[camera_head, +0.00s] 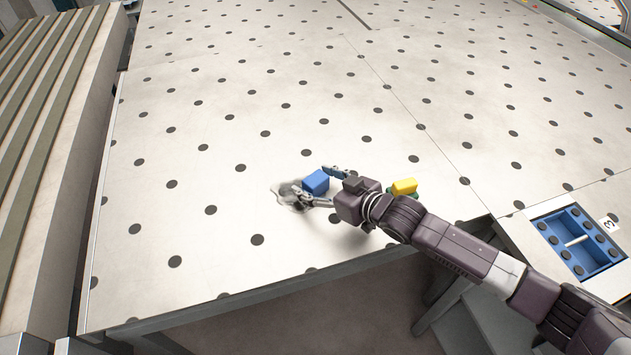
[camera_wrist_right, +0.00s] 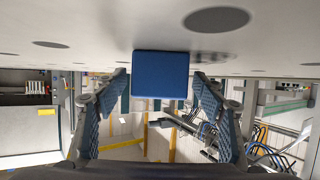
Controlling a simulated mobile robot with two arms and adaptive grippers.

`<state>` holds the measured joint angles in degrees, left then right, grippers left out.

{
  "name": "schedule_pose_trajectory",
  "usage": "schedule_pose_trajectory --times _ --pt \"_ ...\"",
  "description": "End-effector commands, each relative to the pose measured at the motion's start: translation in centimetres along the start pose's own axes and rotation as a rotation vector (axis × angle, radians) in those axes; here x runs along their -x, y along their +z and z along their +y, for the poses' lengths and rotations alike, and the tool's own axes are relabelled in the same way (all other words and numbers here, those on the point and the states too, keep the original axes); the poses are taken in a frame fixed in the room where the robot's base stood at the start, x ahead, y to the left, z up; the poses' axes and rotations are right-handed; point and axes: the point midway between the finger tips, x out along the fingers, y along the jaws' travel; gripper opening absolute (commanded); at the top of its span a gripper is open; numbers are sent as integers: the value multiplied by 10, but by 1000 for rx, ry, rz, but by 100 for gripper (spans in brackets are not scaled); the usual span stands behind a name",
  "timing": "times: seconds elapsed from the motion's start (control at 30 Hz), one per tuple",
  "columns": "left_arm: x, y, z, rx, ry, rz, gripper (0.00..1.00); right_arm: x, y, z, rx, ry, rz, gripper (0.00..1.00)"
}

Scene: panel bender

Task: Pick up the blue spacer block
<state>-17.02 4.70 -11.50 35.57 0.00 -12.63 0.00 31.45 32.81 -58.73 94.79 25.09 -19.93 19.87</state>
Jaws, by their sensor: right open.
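The blue spacer block (camera_head: 316,181) sits on the pale dotted table top. My right gripper (camera_head: 313,186) is open, with its fingers reaching to either side of the block. In the right wrist view the blue block (camera_wrist_right: 161,74) shows centred between the spread fingertips, with a gap on each side. No firm contact shows. My left gripper is not in view.
A yellow block (camera_head: 405,186), with something green beside it, lies behind my right wrist. A blue tray (camera_head: 578,242) with dark round spots and a label is at the right edge. The table's front edge (camera_head: 250,301) is near. The table left and beyond is clear.

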Motion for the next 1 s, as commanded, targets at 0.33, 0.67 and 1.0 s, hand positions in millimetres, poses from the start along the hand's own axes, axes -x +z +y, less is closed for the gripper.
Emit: schedule_pose_trajectory --times 0.33,0.67,1.0 --pt "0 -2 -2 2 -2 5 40 -1 0 0 0 0 0 52" --pt "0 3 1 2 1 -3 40 0 -1 0 0 0 2 17" --pt "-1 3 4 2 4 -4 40 1 -6 1 0 1 3 16"
